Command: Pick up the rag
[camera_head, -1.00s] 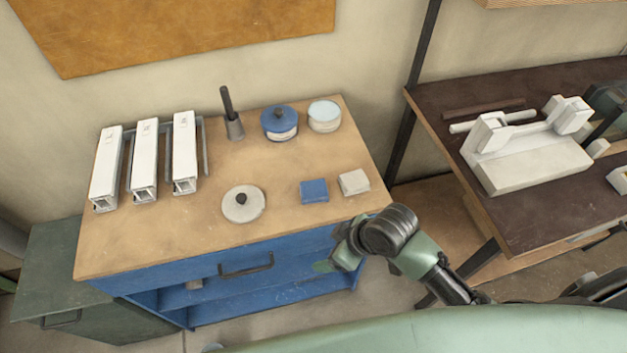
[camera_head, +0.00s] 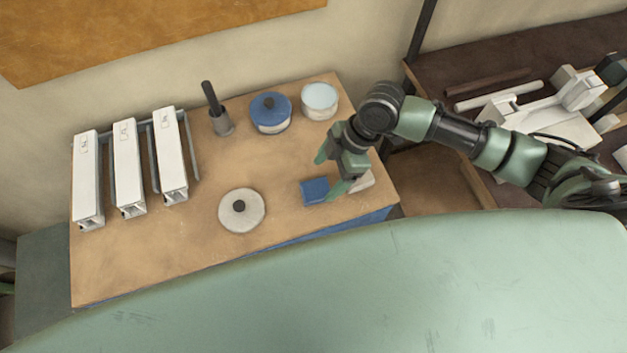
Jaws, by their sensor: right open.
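Two small flat folded pieces lie side by side near the workbench's front right: a blue one (camera_head: 314,191) and a whitish one (camera_head: 362,182). Either could be the rag; I cannot tell which from the picture. My right gripper (camera_head: 329,174) is open and empty, over the blue piece's upper right side. One finger overlaps the gap between the two pieces and hides part of the whitish one. Whether the fingers touch anything is unclear. My left gripper is not in view.
A dark table (camera_head: 500,55) with a white fixture stands right.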

